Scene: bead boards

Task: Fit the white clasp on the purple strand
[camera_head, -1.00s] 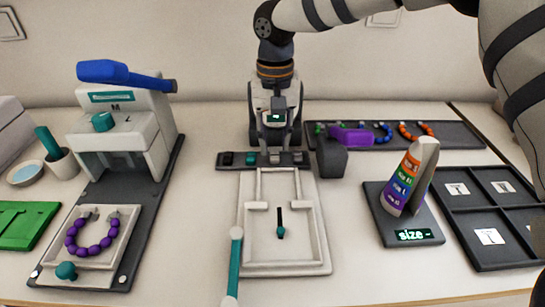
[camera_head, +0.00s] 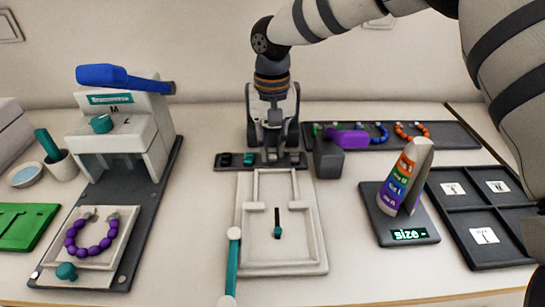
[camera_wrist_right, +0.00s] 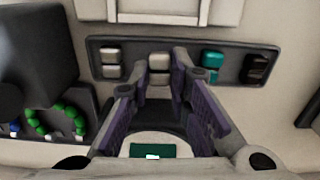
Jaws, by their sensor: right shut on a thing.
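The purple strand (camera_head: 88,249) lies as a U of beads, open end toward the back, on a pale tray in front of the lever press at left. My right gripper (camera_head: 271,151) points down over the dark clasp rack (camera_head: 236,163) at the back of the centre board. In the right wrist view its fingers (camera_wrist_right: 160,80) are on either side of a pale clasp (camera_wrist_right: 158,62) that looks white, shut on it at the rack. Another pale clasp (camera_wrist_right: 110,55), a teal clasp (camera_wrist_right: 213,58) and a black clasp (camera_wrist_right: 257,65) sit beside it. My left gripper is out of view.
The press (camera_head: 125,130) has a blue lever. A dark block with a purple handle (camera_head: 348,139) stands close right of the rack. A size stand (camera_head: 402,232), a sorting tray (camera_head: 463,215) and a bead rack (camera_head: 455,134) are at right. A teal-handled bar (camera_head: 233,262) lies at the centre board's left edge.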

